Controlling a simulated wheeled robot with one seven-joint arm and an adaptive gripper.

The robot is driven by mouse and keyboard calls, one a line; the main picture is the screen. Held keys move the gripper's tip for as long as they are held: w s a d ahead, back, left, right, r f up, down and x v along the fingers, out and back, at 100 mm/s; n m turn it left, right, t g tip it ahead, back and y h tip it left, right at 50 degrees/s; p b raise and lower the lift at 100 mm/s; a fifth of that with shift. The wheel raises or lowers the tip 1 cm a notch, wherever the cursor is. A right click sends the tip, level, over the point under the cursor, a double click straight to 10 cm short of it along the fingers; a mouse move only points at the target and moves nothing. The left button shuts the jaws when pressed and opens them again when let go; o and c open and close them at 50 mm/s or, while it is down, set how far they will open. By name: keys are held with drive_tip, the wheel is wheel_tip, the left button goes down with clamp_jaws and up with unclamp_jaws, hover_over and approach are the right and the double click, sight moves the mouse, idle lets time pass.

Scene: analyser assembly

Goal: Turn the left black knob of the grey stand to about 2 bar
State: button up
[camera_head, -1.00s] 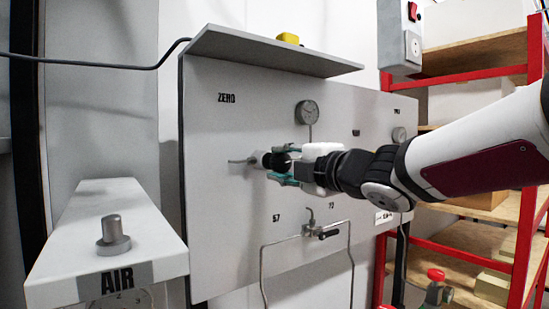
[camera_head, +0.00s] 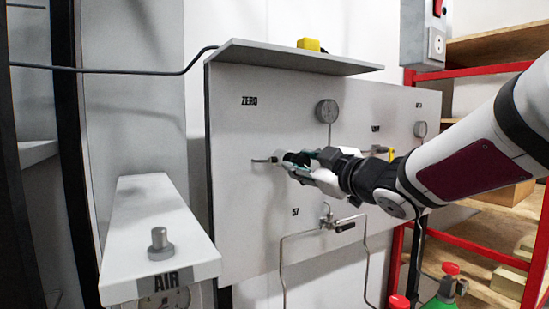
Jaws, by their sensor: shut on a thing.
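The grey stand (camera_head: 240,200) is an upright panel with the lettering ZERO at its upper left. Its left black knob (camera_head: 292,157) sits at mid-height on a short pipe fitting and is partly covered by my fingers. My gripper (camera_head: 297,164) reaches in from the right and is shut on this knob, its fingers above and below it. A round gauge (camera_head: 327,111) is above and right of the knob; its needle is too small to read.
A grey shelf plate (camera_head: 300,56) overhangs the panel's top. A small valve with bent tubing (camera_head: 328,217) is below my gripper. A box marked AIR (camera_head: 150,215) stands at front left. Red shelving (camera_head: 465,72) and a green bottle (camera_head: 443,301) are at right.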

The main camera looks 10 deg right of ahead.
drive_tip(key=shift+d+f+m+p, duration=0.1)
drive_tip(key=shift+m+p, duration=0.7)
drive_tip(key=shift+m, duration=1.2)
drive_tip(key=o, duration=1.2)
drive_tip(key=shift+c, duration=0.2)
drive_tip(key=v, duration=1.2)
